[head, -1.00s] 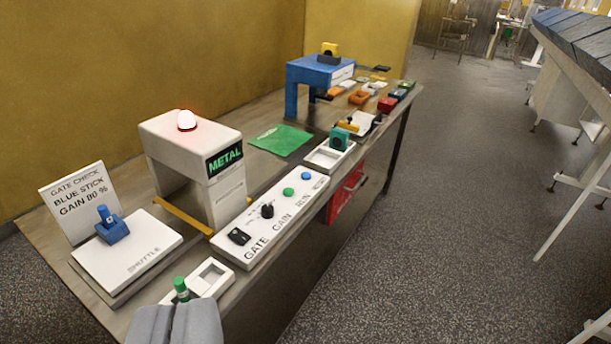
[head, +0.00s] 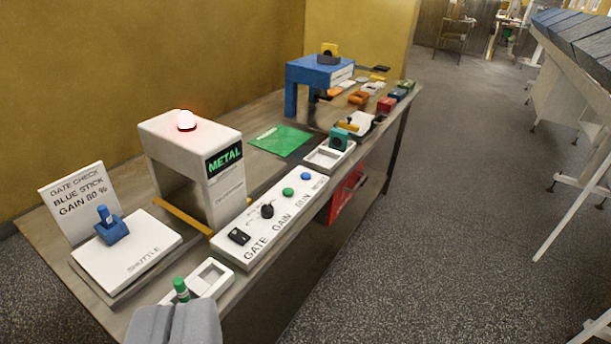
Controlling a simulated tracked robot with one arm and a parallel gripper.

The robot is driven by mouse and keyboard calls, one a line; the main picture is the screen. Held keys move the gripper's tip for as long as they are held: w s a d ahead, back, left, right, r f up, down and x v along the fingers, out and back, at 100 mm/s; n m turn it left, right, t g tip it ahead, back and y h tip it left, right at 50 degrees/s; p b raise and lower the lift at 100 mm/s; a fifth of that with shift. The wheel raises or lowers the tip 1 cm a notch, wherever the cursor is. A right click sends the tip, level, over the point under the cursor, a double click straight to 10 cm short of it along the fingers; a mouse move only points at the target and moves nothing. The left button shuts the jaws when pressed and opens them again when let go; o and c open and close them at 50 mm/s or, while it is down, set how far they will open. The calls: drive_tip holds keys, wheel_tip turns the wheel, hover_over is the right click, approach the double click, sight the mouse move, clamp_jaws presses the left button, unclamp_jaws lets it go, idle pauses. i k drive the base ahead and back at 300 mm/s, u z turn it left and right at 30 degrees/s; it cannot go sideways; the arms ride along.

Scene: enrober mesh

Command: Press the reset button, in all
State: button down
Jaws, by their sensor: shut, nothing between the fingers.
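The white control panel (head: 263,239) lies along the front of the bench. It carries a black GATE switch (head: 239,236), a black GAIN knob (head: 267,211), a green button (head: 288,192) labelled RUN and a blue button (head: 306,176) at its far end, whose label is too small to read surely. Behind it stands the white gate (head: 190,136) with a lit red-white lamp (head: 187,121) and a display reading METAL (head: 224,160). My gripper (head: 177,310) is shut and empty at the bottom of the view, in front of the panel's near end and touching no button.
A white shuttle plate (head: 128,245) with a blue block and stick is at left, before a sign (head: 80,189). A blue stand (head: 318,73) is farther back.

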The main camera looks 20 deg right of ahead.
sight(304, 176)
drive_tip(key=k, duration=0.65)
drive_tip(key=z, duration=0.35)
drive_tip(key=i, duration=2.05)
drive_tip(key=u, duration=0.6)
